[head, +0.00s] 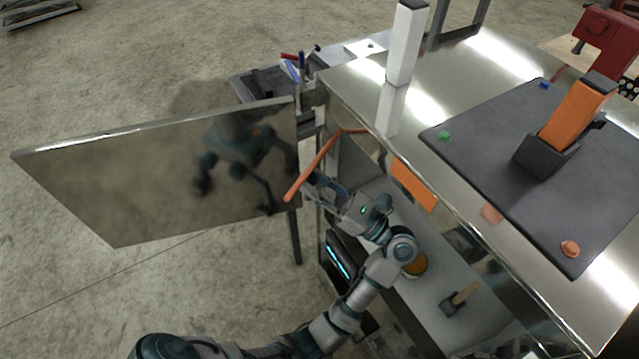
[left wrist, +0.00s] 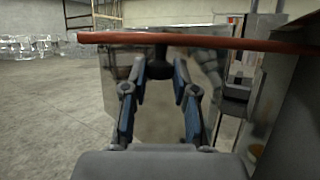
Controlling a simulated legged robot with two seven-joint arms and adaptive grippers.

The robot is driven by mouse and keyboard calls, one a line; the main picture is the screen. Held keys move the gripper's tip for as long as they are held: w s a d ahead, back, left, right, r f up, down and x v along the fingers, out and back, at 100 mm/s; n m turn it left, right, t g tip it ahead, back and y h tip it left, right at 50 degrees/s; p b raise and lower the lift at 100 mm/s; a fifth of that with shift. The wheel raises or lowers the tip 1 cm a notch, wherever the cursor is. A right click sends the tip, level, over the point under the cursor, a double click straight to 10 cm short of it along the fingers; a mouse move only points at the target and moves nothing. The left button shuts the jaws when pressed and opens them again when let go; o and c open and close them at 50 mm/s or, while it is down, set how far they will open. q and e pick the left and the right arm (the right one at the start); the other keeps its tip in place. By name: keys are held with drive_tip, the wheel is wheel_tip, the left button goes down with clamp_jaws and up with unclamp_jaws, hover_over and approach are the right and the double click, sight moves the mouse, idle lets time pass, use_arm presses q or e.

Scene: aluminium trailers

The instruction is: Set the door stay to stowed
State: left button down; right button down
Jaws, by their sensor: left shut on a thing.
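The door stay (head: 314,167) is an orange-red rod with a bend, between the open metal door (head: 150,175) and the cabinet. In the left wrist view, the stay (left wrist: 200,42) crosses the top of the picture. My left gripper (head: 314,180) is at the rod beside the door's hinge side. In the left wrist view, its fingertips (left wrist: 158,68) close around a dark piece just under the rod, which looks like part of the stay. The fingers partly hide the contact. My right gripper is not in view.
The cabinet's shiny top (head: 360,80) carries a dark mat (head: 480,140) with an orange-handled thing (head: 572,115) and a white post (head: 406,45). Below it, a shelf holds a small wooden-handled tool (head: 458,300).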

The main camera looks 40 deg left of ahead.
use_arm(q)
drive_tip(key=shift+w+d, duration=0.1)
drive_tip(key=shift+d, duration=0.1)
drive_tip(key=shift+d+r, duration=0.1)
drive_tip(key=shift+d, duration=0.1)
drive_tip(key=c, duration=0.9)
unclamp_jaws()
drive_tip(key=shift+d, duration=0.1)
drive_tip(key=v, duration=1.2)
drive_tip(key=shift+f, duration=0.2)
